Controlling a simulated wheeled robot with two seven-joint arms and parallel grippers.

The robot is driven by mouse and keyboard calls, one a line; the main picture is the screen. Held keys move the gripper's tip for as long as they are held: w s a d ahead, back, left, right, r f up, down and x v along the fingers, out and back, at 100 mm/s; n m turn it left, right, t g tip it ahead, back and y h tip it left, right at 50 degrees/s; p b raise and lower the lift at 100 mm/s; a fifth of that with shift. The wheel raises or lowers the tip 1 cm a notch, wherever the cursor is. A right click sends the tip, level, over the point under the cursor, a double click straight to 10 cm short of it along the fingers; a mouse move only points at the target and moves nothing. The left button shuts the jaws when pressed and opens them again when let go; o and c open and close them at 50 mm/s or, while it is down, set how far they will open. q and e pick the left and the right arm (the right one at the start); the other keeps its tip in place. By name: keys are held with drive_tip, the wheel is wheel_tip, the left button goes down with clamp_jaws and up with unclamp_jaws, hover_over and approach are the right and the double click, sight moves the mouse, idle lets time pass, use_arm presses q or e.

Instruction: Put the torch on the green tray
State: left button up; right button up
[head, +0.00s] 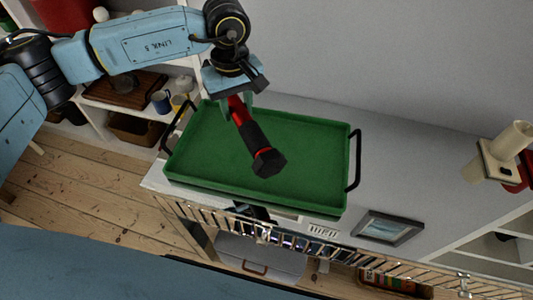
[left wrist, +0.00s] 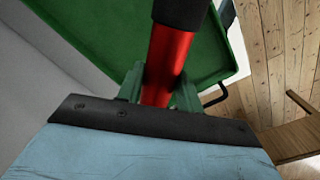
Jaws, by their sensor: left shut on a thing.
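The red and black torch (head: 254,138) is held by my left gripper (head: 238,99) over the green tray (head: 200,174), its dark head pointing down and toward the front in the head view. In the left wrist view the red barrel (left wrist: 166,68) passes between the green fingers (left wrist: 160,90), which are shut on it. The tray shows behind it there too (left wrist: 212,40). The tray has black handles and lies on a white surface. I cannot tell whether the torch's head touches the tray floor. My right gripper is not in view.
A metal rail (head: 330,254) runs along the front of the white surface. A picture frame (head: 388,228) lies right of the tray, and a cream object (head: 497,153) stands farther right. Shelves with a blue mug (head: 161,102) are at the left. The tray floor is otherwise empty.

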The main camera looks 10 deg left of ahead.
use_arm(q)
drive_tip(key=f+n, duration=0.1)
drive_tip(key=w+d+f+n+b, duration=0.1)
drive_tip(key=n, duration=0.1)
drive_tip(key=w+f+n, duration=0.1)
drive_tip(key=shift+d+f+n, duration=0.25)
drive_tip(key=shift+d+n, duration=0.15)
drive_tip(key=shift+n, duration=0.4)
wheel_tip(320, 180, down, 6)
drive_tip(key=shift+w+d+r+b, duration=0.1)
drive_tip(key=shift+b, duration=0.35)
wheel_tip(320, 180, down, 4)
drive_tip(key=shift+f, duration=0.2)
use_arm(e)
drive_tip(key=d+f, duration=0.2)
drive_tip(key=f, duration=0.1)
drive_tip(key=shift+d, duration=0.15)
use_arm(q)
drive_tip(key=shift+f+b, duration=0.15)
drive_tip(key=shift+b, duration=0.15)
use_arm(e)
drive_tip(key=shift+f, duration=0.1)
use_arm(q)
drive_tip(key=o, duration=1.1)
drive_tip(key=shift+o, duration=0.2)
